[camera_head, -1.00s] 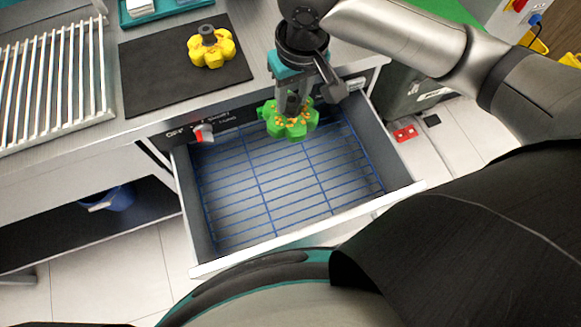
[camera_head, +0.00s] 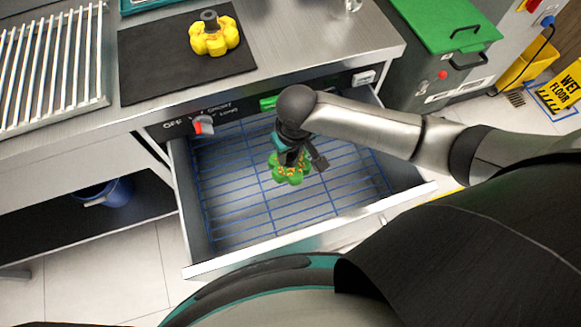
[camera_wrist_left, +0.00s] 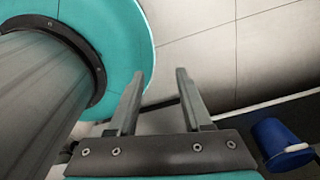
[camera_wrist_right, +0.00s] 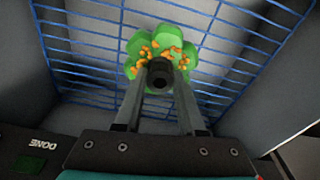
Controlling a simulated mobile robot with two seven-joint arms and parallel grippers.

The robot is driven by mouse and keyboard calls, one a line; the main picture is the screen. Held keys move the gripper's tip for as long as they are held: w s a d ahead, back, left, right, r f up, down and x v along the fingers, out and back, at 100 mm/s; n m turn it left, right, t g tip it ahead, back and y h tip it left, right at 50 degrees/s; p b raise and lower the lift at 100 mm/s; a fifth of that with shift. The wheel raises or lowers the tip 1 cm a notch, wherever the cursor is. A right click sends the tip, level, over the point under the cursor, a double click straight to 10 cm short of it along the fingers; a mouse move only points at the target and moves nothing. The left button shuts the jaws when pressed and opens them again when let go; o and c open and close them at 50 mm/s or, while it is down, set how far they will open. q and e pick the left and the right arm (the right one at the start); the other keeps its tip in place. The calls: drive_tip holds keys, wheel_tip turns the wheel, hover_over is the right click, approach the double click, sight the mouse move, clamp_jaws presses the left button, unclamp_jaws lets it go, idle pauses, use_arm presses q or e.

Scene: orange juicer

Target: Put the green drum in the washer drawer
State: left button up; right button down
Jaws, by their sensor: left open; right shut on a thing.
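The green drum (camera_head: 290,171), lobed and dotted with orange bits, is within the open washer drawer's (camera_head: 310,243) outline. My right gripper (camera_head: 291,155) is shut on the drum's dark central knob, which shows between the fingers in the right wrist view (camera_wrist_right: 160,72). The drum is over the blue wire rack (camera_head: 235,205); I cannot tell whether it touches the wires. My left gripper (camera_wrist_left: 158,80) is open and empty in the left wrist view, over the floor beside my own base. It is out of the head view.
A yellow drum (camera_head: 214,38) stands on a black mat (camera_head: 150,60) on the counter. A red-marked knob (camera_head: 204,125) is on the washer's front panel. A green-lidded bin (camera_head: 445,25) stands at the right. A blue bucket (camera_wrist_left: 283,145) is on the lower shelf.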

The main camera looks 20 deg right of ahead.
sight(291, 166)
wheel_tip(291, 166, down, 6)
drive_tip(key=shift+f+b, duration=0.1)
drive_tip(key=shift+b, duration=1)
drive_tip(key=shift+f, duration=0.2)
drive_tip(key=c, duration=0.5)
unclamp_jaws()
drive_tip(key=shift+r, duration=0.1)
drive_tip(key=r+p, duration=0.1)
drive_tip(key=r, duration=0.2)
drive_tip(key=s+r+p, duration=0.1)
drive_tip(key=r+p, duration=0.1)
drive_tip(key=r, duration=0.2)
drive_tip(key=r+p, duration=0.1)
drive_tip(key=r, duration=0.3)
drive_tip(key=shift+s+d+r+p, duration=0.15)
drive_tip(key=shift+r+p, duration=0.05)
drive_tip(key=shift+p, duration=0.2)
drive_tip(key=shift+r, duration=0.35)
